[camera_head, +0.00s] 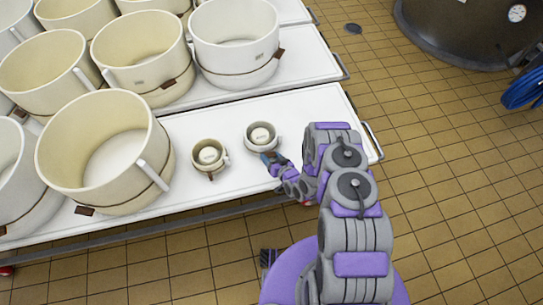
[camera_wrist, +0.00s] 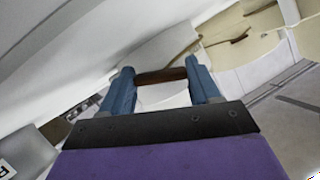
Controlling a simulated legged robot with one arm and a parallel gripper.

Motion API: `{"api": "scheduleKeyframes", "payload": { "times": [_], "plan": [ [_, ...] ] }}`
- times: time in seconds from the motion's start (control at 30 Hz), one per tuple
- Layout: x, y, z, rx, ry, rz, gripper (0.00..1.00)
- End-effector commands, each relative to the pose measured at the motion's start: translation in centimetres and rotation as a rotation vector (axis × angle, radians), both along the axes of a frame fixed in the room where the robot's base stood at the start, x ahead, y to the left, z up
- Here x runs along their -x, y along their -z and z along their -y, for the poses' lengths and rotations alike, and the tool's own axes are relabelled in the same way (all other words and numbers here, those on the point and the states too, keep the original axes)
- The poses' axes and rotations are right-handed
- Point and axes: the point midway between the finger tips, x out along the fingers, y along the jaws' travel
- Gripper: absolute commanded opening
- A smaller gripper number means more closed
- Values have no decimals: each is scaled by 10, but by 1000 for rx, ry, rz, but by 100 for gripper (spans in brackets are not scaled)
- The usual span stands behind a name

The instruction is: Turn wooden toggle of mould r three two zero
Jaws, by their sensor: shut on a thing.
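Two small cream moulds stand on the white table, a left one (camera_head: 209,156) and a right one (camera_head: 261,137). My gripper (camera_head: 270,158) is at the near side of the right small mould. In the wrist view, a dark brown wooden toggle (camera_wrist: 161,75) lies crosswise between the blue fingertips of my gripper (camera_wrist: 162,78), which are shut on its ends. The left small mould has a brown toggle (camera_head: 211,176) on its near side. No mould number is readable; a cut-off label (camera_wrist: 5,169) shows part of a letter.
Large cream moulds (camera_head: 165,175) with brown bands crowd the table's left side and the table behind. The white tabletop (camera_head: 315,101) is bare right of the small moulds. A metal rail (camera_head: 373,140) edges the table's right end. A dark vat (camera_head: 455,40) stands on the tiled floor.

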Motion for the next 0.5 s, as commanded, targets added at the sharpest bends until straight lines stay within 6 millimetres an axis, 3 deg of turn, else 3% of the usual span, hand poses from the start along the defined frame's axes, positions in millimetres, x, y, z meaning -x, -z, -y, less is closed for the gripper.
{"api": "scheduleKeyframes", "payload": {
  "times": [0.5],
  "plan": [
    [3,-1,-2,297,-1,127,31]
  ]
}}
